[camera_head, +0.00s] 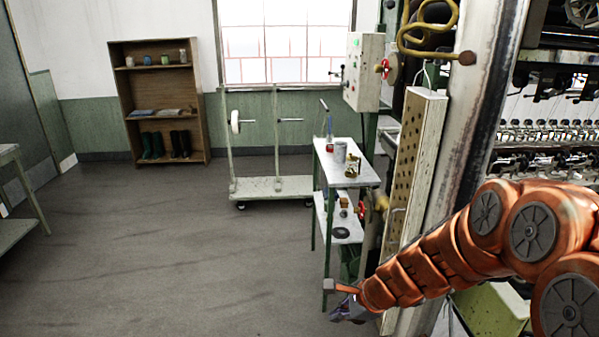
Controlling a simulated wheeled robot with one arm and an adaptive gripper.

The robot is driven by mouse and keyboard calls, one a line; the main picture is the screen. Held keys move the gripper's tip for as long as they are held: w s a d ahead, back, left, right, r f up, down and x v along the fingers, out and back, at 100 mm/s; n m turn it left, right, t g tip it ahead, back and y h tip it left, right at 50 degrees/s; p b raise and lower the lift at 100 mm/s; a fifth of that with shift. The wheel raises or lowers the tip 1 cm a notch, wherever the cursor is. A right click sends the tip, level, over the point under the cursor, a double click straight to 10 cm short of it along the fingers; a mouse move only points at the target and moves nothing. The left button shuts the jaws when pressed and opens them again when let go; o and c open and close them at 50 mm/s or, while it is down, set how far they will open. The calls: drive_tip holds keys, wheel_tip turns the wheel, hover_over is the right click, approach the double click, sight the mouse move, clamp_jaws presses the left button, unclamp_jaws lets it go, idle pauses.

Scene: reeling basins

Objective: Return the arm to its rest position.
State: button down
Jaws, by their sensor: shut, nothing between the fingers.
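My orange arm (440,255) reaches in from the right edge and slopes down to the left. My gripper (345,308) is at its end, low in the picture, in front of the lower part of a small shelf stand. Its fingers are small, dark and partly unclear, and it looks shut with nothing held. The arm hides part of the machine behind it.
A perforated panel (413,160) and machine frame rise close to my arm. A cart (270,188) and bookshelf (155,100) stand behind.

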drive_tip(key=s+r+n+g, duration=0.1)
drive_tip(key=s+r+n, duration=0.2)
drive_tip(key=s+n, duration=0.3)
drive_tip(key=s+r+n+g, duration=0.2)
drive_tip(key=s+r+n, duration=0.15)
drive_tip(key=s, duration=0.35)
drive_tip(key=s+d+r+n+g+h, duration=0.2)
drive_tip(key=s+d+n+h, duration=0.3)
drive_tip(key=s, duration=1.1)
drive_tip(key=d+n, duration=0.3)
drive_tip(key=d, duration=0.1)
drive_tip(key=shift+d, duration=0.15)
